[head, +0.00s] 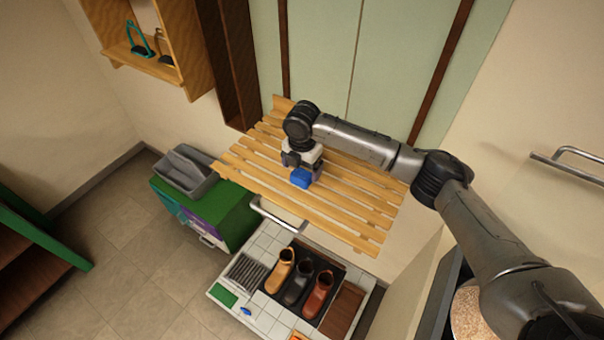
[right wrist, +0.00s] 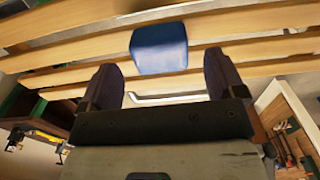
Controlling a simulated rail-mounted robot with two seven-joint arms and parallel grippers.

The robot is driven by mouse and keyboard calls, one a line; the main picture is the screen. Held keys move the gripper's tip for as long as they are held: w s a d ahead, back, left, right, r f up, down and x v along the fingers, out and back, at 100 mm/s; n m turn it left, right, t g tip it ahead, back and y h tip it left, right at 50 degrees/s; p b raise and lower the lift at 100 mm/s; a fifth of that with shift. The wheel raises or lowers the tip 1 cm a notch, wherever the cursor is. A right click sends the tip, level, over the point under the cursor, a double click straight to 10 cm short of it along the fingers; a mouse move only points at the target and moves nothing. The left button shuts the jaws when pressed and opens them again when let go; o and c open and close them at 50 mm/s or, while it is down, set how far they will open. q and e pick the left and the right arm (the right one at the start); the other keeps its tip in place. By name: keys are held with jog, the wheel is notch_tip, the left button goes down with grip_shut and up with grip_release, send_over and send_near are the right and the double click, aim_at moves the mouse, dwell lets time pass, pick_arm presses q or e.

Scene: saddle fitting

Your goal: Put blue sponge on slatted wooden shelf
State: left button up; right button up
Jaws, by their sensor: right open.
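The blue sponge (head: 301,178) rests on the slatted wooden shelf (head: 345,222), near its middle. It also shows in the right wrist view (right wrist: 160,48), lying across the pale slats (right wrist: 72,52). My right gripper (head: 297,165) is over the shelf beside the sponge. In the right wrist view my right gripper (right wrist: 163,85) has its two dark fingers apart, with the sponge ahead of the gap between them. The sponge appears clear of both fingers. My left gripper is not in view.
Below the shelf, a white tiled top (head: 262,250) holds several boots and small items. A green cabinet (head: 232,222) with a grey caddy (head: 185,172) stands to the left. A wall cabinet (head: 180,40) hangs at the upper left. A metal rail (head: 570,170) is on the right wall.

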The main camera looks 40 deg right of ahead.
aim_at(302, 173)
notch_tip(302, 173, up, 9)
jog(key=b, duration=0.1)
dwell(0.3)
dwell(1.0)
